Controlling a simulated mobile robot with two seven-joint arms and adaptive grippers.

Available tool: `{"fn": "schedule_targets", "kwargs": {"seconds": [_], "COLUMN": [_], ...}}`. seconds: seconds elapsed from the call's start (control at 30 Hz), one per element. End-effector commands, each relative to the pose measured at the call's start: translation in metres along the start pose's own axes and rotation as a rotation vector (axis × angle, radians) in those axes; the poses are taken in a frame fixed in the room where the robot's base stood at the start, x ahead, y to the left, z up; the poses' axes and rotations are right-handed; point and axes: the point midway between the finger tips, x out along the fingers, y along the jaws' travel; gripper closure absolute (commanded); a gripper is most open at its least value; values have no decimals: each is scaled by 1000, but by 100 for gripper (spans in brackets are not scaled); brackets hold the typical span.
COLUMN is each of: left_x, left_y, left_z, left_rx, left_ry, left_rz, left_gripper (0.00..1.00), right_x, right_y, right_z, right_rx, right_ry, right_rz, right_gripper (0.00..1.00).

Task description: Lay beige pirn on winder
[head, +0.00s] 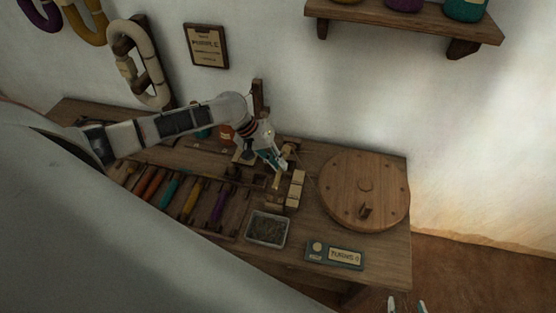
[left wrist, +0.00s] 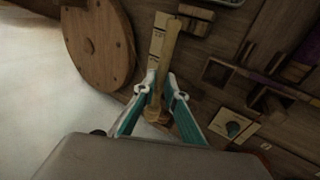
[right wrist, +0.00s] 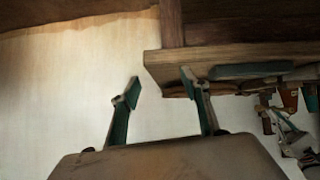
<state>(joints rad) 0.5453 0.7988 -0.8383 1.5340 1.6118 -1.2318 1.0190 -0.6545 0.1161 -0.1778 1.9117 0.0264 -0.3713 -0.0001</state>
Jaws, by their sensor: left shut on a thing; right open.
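My left gripper (head: 274,162) is over the back middle of the bench, beside the winder. In the left wrist view my left gripper (left wrist: 163,92) is shut on the slim beige pirn (left wrist: 171,48), which points away from the fingers. The pirn shows only as a small pale strip (head: 277,181) in the head view. The winder has a large round wooden wheel (head: 350,178), with pale wooden blocks (head: 296,190) to its left. In the left wrist view the wheel (left wrist: 92,40) is left of the pirn; whether pirn and blocks touch is unclear. My right gripper (head: 407,306) is open and empty; its fingers show in the right wrist view (right wrist: 162,88).
Several coloured pirns lie in a rack (head: 233,232) at the left of the bench. A grey-filled metal tray (head: 266,229) and a teal label plate (head: 335,255) are at the front. A shelf (head: 400,17) with coloured jars hangs above. Floor is free to the right.

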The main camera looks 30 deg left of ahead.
Motion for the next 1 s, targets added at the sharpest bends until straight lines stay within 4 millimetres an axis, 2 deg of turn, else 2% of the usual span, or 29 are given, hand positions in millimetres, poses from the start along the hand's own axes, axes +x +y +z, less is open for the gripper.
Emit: {"fn": "schedule_targets", "kwargs": {"seconds": [0.23, 0.37, 0.43, 0.57, 1.0], "left_x": [24, 36, 38, 45, 58], "left_y": [-13, -20, -21, -24, -32], "left_z": [1, 3, 4, 4, 4], "left_rx": [1, 0, -2, -2, -1], "left_ry": [2, 0, -2, -1, 0], "left_rz": [0, 0, -1, 0, 0], "left_gripper": [100, 100, 100, 100, 100], "right_x": [15, 21, 19, 16, 18], "right_y": [-7, -13, -16, -16, -14], "right_z": [8, 6, -4, -11, -4], "right_rx": [1, -8, -14, -15, -15], "right_ry": [23, 51, 66, 73, 61], "right_rz": [-9, -20, -30, -31, -27], "right_gripper": [54, 54, 54, 54, 54]}}
